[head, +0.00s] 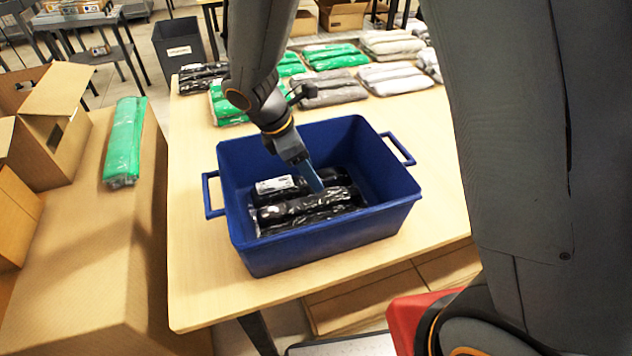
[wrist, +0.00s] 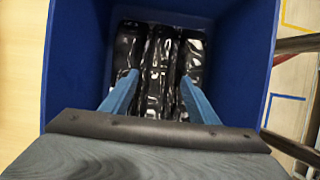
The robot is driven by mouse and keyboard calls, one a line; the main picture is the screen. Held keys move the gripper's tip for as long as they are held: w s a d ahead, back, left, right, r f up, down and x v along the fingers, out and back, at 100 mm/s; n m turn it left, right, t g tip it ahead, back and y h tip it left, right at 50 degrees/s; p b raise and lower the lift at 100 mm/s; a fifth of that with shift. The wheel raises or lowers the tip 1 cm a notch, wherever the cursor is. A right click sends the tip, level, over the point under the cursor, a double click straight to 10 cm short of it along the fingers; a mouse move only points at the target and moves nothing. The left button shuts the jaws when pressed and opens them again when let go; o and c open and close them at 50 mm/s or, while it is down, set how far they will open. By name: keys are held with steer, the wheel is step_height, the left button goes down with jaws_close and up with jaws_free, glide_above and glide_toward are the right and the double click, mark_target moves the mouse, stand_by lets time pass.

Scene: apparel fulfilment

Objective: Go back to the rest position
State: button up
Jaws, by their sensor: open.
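My gripper (wrist: 158,92) is open, its two blue fingers spread apart inside the blue tote. In the head view my gripper (head: 313,180) reaches down into the tote from above, over the black packages. The blue tote (head: 320,240) stands on the wooden table with a handle at each side. Black plastic-wrapped packages (head: 305,205) lie side by side on its floor, one with a white label. In the wrist view the black packages (wrist: 160,60) lie between and beyond the fingers. I cannot tell whether the fingertips touch them.
Green packages (head: 335,56) and grey packages (head: 395,78) lie in rows at the back of the table (head: 200,290). Another green package (head: 124,140) lies on a large cardboard box (head: 85,250) at the left. A dark bin (head: 180,50) stands behind. The table's left front is clear.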

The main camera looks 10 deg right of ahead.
steer(key=shift+v, duration=0.95)
steer(key=shift+r, duration=0.1)
